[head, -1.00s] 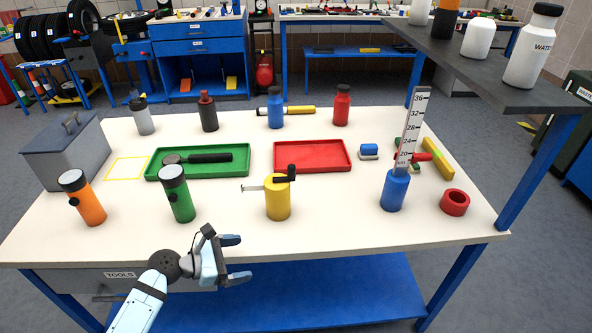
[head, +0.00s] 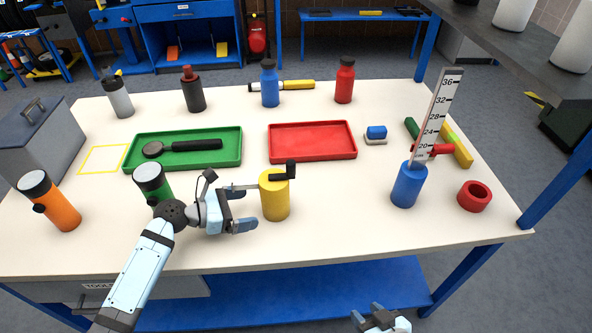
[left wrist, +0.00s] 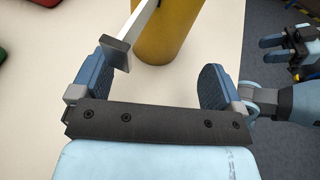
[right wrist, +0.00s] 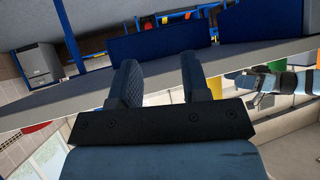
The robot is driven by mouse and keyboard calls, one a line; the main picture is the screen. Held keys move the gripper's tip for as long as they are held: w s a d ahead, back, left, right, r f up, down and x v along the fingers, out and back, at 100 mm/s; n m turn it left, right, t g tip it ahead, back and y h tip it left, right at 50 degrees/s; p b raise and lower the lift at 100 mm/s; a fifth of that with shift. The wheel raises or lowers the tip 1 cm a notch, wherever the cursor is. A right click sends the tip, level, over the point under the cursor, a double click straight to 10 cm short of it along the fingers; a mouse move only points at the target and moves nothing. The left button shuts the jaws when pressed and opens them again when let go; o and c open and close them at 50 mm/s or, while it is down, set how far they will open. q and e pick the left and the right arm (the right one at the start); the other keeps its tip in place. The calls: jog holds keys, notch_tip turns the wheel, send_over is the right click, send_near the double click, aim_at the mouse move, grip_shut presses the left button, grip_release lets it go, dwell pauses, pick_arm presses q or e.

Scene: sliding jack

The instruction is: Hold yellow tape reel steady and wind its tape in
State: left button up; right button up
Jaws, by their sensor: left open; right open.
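The yellow tape reel (head: 275,200) stands upright on the white table, with a black crank (head: 287,172) on top and a short tape pulled out to the left. In the left wrist view, the reel (left wrist: 168,35) is just beyond the fingers and the tape's dark end tab (left wrist: 115,53) hangs near the left finger. My left gripper (head: 247,209) is open and empty, just left of the reel, not closed around it. My right gripper (head: 372,315) is open and empty, low in front of the table's front edge; the right wrist view shows its fingers (right wrist: 160,90) apart.
A green flashlight (head: 151,180) stands close behind my left arm. A green tray (head: 230,162) and a red tray (head: 312,158) lie behind the reel. A blue base with a ruler (head: 408,187) and a red ring (head: 474,197) stand right.

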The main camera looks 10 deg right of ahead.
aim_at(266, 204)
pick_arm(q)
jog(key=b+x, duration=0.1)
jog(key=x, duration=0.2)
jog(key=shift+f+b, duration=0.25)
jog(key=shift+b, duration=0.1)
jog(key=x, duration=0.1)
jog(key=p+x, duration=0.1)
jog(key=x, duration=0.1)
jog(key=shift+w+r, duration=0.1)
jog(key=shift+r, duration=0.2)
jog(key=shift+w+d+f, duration=0.2)
jog(key=shift+d+f, duration=0.15)
jog(key=shift+d, duration=0.3)
pick_arm(e)
jog(key=shift+w+r, duration=0.1)
jog(key=shift+w, duration=0.3)
pick_arm(q)
jog(key=c, duration=0.7)
pick_arm(e)
jog(key=shift+o, duration=0.2)
